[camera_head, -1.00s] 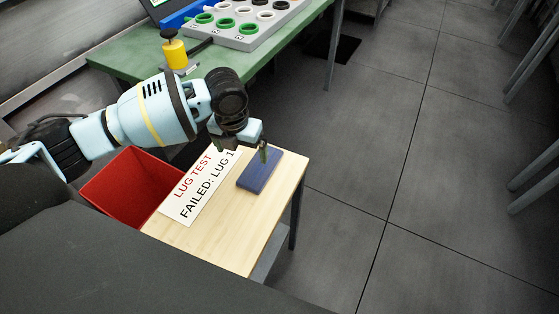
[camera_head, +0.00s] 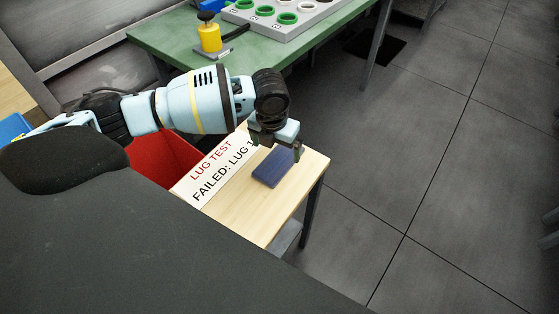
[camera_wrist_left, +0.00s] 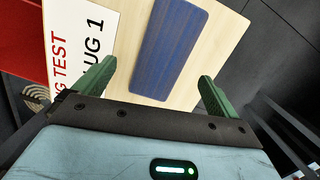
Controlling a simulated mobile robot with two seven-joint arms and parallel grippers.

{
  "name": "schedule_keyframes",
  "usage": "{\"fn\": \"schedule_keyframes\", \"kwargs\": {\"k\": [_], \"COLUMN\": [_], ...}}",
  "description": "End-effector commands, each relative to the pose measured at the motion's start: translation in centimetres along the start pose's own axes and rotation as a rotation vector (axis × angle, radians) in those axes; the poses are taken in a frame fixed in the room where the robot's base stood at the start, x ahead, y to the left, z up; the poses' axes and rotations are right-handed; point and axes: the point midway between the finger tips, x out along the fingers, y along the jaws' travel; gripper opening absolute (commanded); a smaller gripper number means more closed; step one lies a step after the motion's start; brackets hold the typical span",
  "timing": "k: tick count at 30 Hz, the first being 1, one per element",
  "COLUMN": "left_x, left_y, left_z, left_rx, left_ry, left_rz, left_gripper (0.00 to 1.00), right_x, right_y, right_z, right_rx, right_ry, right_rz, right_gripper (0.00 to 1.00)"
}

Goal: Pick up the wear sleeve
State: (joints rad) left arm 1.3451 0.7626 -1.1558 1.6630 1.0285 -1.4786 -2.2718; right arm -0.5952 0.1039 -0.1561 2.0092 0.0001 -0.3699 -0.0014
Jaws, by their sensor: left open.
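I cannot surely pick out the wear sleeve. Green, white and dark rings, one a green ring (camera_head: 288,18), sit in a grey tray (camera_head: 268,26) on the green bench at the top of the head view. My left gripper (camera_head: 277,146) is open above the small wooden table, over the far end of a flat blue pad (camera_head: 272,170). In the left wrist view the open jaws (camera_wrist_left: 158,72) stand either side of the pad (camera_wrist_left: 168,45), with nothing held. My right gripper is not in view.
A white "LUG TEST / FAILED: LUG 1" sign (camera_head: 214,172) lies on the wooden table (camera_head: 245,215). A red bin (camera_head: 165,150) stands to its left. A yellow-bodied item (camera_head: 209,38) stands on the green bench (camera_head: 165,36).

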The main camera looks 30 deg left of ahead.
Motion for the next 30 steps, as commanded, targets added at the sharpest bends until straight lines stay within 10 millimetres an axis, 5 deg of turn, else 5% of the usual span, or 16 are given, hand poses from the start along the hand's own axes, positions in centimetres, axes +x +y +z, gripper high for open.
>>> {"fn": "schedule_keyframes", "kwargs": {"k": [12,21,30], "left_x": [4.8,5.0,5.0], "left_y": [-0.5,-0.5,-0.4], "left_z": [0.1,0.1,0.1], "left_rx": [0.000,0.001,0.000], "left_ry": [0.001,-0.001,-0.001], "left_rz": [0.000,0.000,0.000], "left_gripper": [0.97,0.95,0.56], "right_x": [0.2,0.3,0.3], "right_y": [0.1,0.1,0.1], "right_z": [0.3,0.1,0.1], "right_rx": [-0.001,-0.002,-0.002], "right_ry": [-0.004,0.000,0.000], "right_rz": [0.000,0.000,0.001], "right_gripper": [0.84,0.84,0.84]}}
